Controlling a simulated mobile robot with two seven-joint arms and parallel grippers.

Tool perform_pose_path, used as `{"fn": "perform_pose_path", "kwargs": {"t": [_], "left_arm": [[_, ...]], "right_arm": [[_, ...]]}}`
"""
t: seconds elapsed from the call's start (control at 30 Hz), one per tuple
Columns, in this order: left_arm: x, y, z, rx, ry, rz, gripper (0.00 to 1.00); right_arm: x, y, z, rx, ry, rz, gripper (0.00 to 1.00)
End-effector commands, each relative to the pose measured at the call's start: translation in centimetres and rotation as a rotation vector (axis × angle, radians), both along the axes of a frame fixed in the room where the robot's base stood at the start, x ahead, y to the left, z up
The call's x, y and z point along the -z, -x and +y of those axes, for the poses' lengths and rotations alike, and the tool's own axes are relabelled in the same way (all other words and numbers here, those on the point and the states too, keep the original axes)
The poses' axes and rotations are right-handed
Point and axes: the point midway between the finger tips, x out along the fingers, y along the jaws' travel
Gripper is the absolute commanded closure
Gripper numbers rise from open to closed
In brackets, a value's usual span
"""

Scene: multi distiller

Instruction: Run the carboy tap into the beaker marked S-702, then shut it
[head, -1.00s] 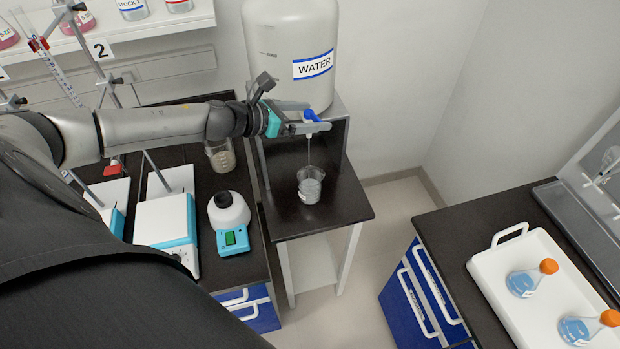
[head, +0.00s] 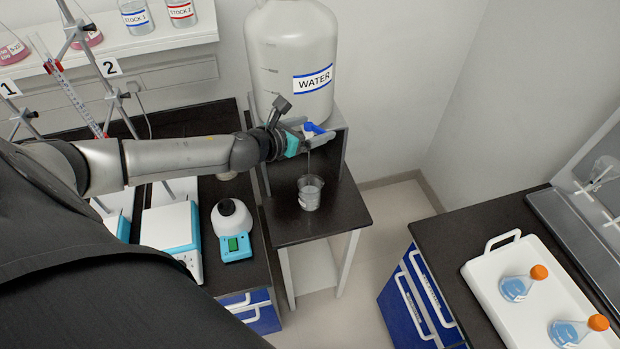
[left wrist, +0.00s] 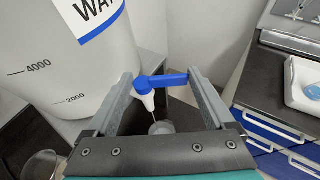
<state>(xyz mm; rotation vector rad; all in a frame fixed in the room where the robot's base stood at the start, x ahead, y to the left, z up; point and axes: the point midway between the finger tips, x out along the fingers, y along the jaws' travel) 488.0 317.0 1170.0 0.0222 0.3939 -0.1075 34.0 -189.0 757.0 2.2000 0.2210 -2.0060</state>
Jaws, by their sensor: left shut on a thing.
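The white carboy (head: 290,55) labelled WATER stands on a raised shelf; it also shows in the left wrist view (left wrist: 60,60). Its tap has a blue lever (left wrist: 165,80) and a white spout (left wrist: 148,102). A thin stream runs from the spout into a glass beaker (head: 310,193) on the small dark table below. The beaker holds some liquid; its label is too small to read. My right gripper is not in view.
A white tray (head: 490,265) with orange-capped flasks sits on the right bench. The small table (head: 335,215) is bare around the beaker. Stock bottles stand on the upper shelf.

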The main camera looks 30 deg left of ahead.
Motion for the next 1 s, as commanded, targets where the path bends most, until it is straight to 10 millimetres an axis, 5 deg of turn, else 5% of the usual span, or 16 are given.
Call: {"fn": "perform_pose_path", "kwargs": {"t": [0.4, 1.0], "left_arm": [[-0.12, -0.18, -0.17, -0.032, 0.001, -0.005, 0.64], [-0.12, -0.83, -0.49, -0.321, 0.0, -0.003, 0.64]], "right_arm": [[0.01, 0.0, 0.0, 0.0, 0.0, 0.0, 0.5], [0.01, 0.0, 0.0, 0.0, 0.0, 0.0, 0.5]]}}
